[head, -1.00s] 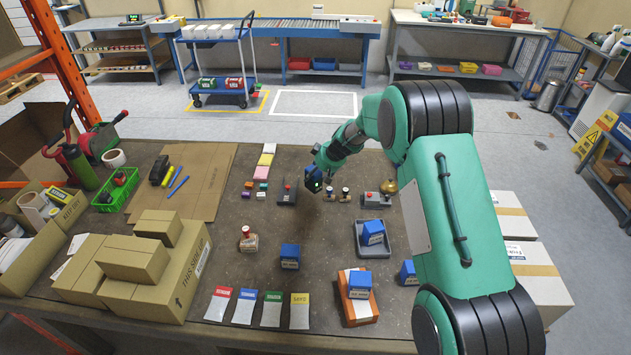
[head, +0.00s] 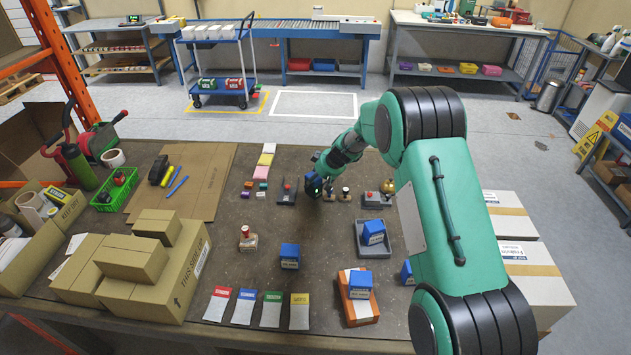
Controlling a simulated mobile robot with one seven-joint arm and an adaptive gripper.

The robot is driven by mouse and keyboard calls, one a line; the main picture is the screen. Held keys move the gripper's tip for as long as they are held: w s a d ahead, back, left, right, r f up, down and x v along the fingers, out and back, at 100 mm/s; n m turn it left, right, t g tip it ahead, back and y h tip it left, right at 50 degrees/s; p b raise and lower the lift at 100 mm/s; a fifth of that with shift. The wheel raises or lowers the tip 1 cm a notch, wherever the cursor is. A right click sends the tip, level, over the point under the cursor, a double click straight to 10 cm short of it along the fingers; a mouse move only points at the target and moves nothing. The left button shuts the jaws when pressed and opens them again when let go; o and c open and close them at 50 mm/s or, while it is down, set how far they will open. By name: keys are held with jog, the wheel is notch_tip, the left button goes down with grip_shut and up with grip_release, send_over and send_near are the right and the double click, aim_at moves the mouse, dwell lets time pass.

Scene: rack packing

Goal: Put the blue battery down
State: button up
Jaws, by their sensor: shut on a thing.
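My gripper (head: 318,181) is above the far middle of the workbench, shut on a dark blue block, which I take to be the blue battery (head: 313,187). The fingers and the block are small here, and the arm partly covers them. I cannot tell whether the block touches the bench. Other blue batteries stand nearby: one on the bare bench (head: 289,256), one in a grey tray (head: 373,232), one on an orange-brown box (head: 359,284) and one partly hidden by my arm (head: 406,272).
Small devices (head: 287,190) and stampers (head: 345,194) stand close to my gripper. A wooden-handled stamp (head: 248,238) and coloured cards (head: 243,306) lie nearer. Cartons (head: 150,265) fill the left. Bare bench (head: 320,235) lies between the stamp and the grey tray.

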jog(key=shift+f+b, duration=0.55)
jog(key=shift+b, duration=0.3)
jog(key=o, duration=1.3)
jog(key=shift+r, duration=0.15)
jog(key=shift+r+p, duration=0.55)
jog(key=shift+p, duration=0.5)
jog(key=shift+s+d+r, duration=0.1)
jog(key=shift+d+r, duration=0.05)
jog(key=shift+r, duration=0.15)
jog(key=p+v, duration=0.1)
jog(key=v, duration=1)
jog(key=shift+s, duration=0.1)
